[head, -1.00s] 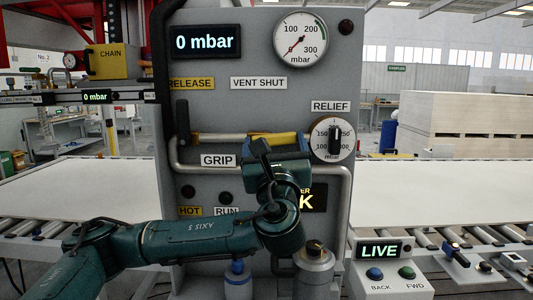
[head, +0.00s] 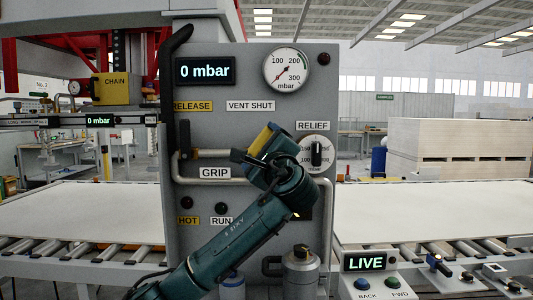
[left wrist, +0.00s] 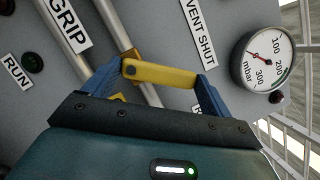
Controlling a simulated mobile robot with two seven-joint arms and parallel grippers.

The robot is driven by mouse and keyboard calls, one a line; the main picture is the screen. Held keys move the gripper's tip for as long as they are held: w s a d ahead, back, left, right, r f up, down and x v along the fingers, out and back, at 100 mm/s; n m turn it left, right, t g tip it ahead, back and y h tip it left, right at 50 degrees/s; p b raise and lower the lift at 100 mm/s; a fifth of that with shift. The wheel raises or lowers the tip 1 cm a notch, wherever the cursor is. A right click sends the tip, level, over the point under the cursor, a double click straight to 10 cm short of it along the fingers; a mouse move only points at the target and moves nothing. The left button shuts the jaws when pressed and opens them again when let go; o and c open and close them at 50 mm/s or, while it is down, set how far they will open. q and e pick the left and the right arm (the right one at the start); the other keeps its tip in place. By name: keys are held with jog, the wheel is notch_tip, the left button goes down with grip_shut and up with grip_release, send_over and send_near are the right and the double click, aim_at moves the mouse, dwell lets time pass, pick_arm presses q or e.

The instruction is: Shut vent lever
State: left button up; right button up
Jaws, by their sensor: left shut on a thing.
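The grey panel (head: 215,65) carries a VENT SHUT label (head: 250,105) and a yellow RELEASE label (head: 192,105). My left gripper (head: 262,140) is at the panel below VENT SHUT, its arm coming up from below. In the left wrist view its blue fingers (left wrist: 165,80) are shut on a yellow bar, which I take for the vent lever's handle (left wrist: 160,74). The yellow handle (head: 258,138) is slanted in the head view. Where it joins its pivot is hidden by the gripper. My right gripper is not in view.
A metal pipe (head: 205,180) runs under the gripper by the GRIP label (head: 214,173). The RELIEF knob (head: 316,153) is close on the right. The gauge (head: 286,69) reads near 0. White boards (head: 430,212) lie on rollers at both sides.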

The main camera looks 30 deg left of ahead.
pick_arm(q)
jog(key=n, duration=0.2)
jog(key=n+g, duration=0.1)
jog(key=shift+s+a+r, duration=0.15)
jog(key=shift+a+r, duration=0.05)
jog(key=shift+r, duration=0.05)
jog(key=shift+s+a+r+n+g+h+p, duration=0.15)
jog(key=shift+n+g+h+p, duration=0.2)
jog(key=shift+n, duration=0.55)
jog(key=shift+s+a+r+n+g, duration=0.1)
jog(key=shift+a+n+g, duration=0.2)
jog(key=shift+n, duration=0.7)
jog(key=shift+s+a+n+h+p, duration=0.1)
jog(key=shift+n+h+p, duration=0.15)
jog(key=shift+n+p, duration=0.15)
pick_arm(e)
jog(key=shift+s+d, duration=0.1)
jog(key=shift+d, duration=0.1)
pick_arm(q)
jog(key=shift+g, duration=0.25)
jog(key=o, duration=1.3)
jog(key=shift+c, duration=0.2)
